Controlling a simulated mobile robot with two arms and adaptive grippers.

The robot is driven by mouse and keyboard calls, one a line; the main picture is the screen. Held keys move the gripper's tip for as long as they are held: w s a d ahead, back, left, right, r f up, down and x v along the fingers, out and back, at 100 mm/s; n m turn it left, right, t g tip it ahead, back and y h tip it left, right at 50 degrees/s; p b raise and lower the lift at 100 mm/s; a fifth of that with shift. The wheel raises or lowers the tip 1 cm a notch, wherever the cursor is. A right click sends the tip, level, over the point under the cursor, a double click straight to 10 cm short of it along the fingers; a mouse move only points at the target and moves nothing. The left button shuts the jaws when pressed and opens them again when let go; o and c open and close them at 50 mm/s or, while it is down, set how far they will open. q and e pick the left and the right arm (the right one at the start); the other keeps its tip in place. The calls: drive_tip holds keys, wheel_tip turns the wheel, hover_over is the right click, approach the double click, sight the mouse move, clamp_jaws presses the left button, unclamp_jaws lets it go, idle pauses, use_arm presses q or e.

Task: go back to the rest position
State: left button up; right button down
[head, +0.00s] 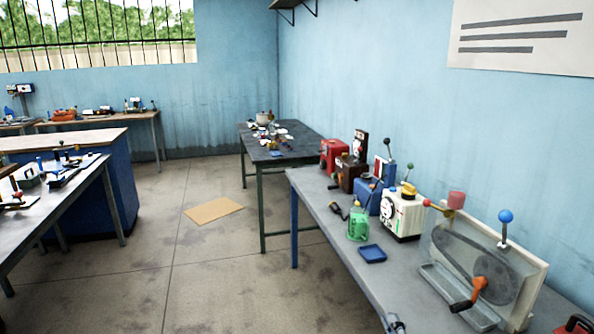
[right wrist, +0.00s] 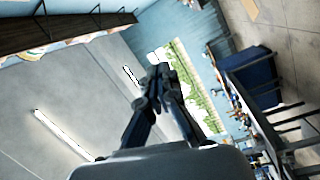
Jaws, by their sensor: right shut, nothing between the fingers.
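My right gripper (right wrist: 160,75) shows in the middle of the right wrist view. Its dark fingers come together at the tips, with nothing between them. That view is tilted: the ceiling, the barred window and the wall fill much of it, so the gripper is up in the air, clear of the benches. In the head view, a small grey and dark part shows at the bottom edge over the near bench; I cannot tell clearly what it is. My left gripper is in neither view.
A cardboard sheet (head: 214,210) lies on the open floor. A shelf (right wrist: 60,38) shows in the wrist view.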

drive_tip(key=s+d+f+m+g+h, duration=0.25)
drive_tip(key=s+f+m+g, duration=0.2)
drive_tip(key=f, duration=0.35)
drive_tip(key=s+d+f+m+g+h, duration=0.1)
drive_tip(key=s+d+f+m+g, duration=0.3)
drive_tip(key=f, duration=0.3)
drive_tip(key=s+a+f+m+g+y, duration=0.1)
drive_tip(key=s+a+f+m+g, duration=0.2)
drive_tip(key=s, duration=0.5)
drive_tip(key=s+f+m+g+y, duration=0.1)
drive_tip(key=s+f+m+g, duration=0.3)
drive_tip(key=s, duration=0.4)
wheel_tip(320, 180, down, 28)
drive_tip(key=n, duration=0.2)
drive_tip(key=s+d+f+g, duration=0.2)
drive_tip(key=s+d+f, duration=0.1)
drive_tip(key=s+f, duration=1.2)
drive_tip(key=s, duration=0.2)
drive_tip(key=shift+s+f, duration=0.3)
